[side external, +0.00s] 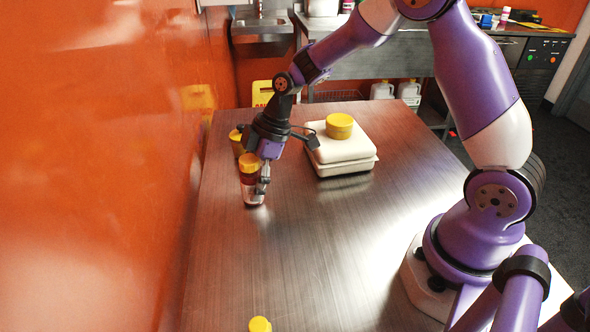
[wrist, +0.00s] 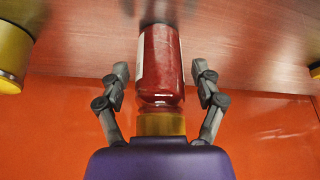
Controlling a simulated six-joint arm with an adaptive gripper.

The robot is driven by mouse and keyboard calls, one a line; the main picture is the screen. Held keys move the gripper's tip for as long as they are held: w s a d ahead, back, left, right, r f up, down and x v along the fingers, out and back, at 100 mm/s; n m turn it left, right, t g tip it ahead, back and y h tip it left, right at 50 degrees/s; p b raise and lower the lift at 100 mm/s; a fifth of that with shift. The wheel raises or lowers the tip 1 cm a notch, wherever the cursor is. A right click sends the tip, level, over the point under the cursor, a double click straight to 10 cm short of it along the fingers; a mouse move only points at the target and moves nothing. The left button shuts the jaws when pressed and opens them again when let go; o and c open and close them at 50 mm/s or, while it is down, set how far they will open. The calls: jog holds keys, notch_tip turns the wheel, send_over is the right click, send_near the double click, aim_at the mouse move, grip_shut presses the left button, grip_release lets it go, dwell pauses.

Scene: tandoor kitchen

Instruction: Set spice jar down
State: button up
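The spice jar (side external: 252,192) has a yellow lid and dark red contents. It appears to stand upright on the steel table near the orange wall. In the wrist view the jar (wrist: 160,65) is centred between the fingers of my gripper (wrist: 160,75), with its yellow lid towards my palm. A narrow gap shows on each side between finger and jar, so the gripper looks open around it without touching. In the side view my gripper (side external: 264,183) is low beside the jar, and one finger partly covers it.
Another yellow-lidded jar (side external: 237,143) stands just behind. A white lidded container (side external: 342,150) with a yellow-topped item (side external: 339,126) on it is to the right. A yellow lid (side external: 260,324) shows at the front edge. The middle of the steel table (side external: 310,240) is clear.

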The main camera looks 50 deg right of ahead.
jog(key=a+v, duration=0.1)
jog(key=v, duration=1.2)
jog(key=s+r+m+t+h, duration=0.2)
jog(key=s+m+t+h, duration=0.1)
jog(key=s+m, duration=0.9)
jog(key=shift+s+d+r+h, duration=0.35)
jog(key=shift+s+d+h, duration=0.15)
jog(key=shift+s, duration=0.6)
